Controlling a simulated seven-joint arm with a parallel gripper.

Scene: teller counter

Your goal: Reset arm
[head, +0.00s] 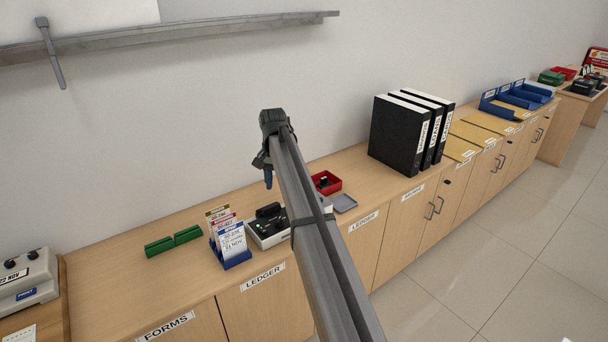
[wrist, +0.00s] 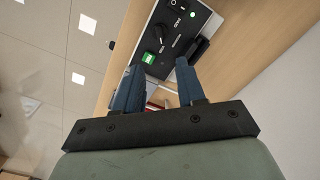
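My gripper (head: 268,178) hangs at the end of my outstretched grey arm, above the counter in the head view. In the wrist view the two blue fingers of my gripper (wrist: 158,66) stand apart with nothing held between them. The fingers are open and appear clear of the counter.
The counter (head: 110,285) holds a grey device with a green light (head: 256,236), which also shows in the wrist view (wrist: 172,50). A wall shelf (head: 190,32) is above.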

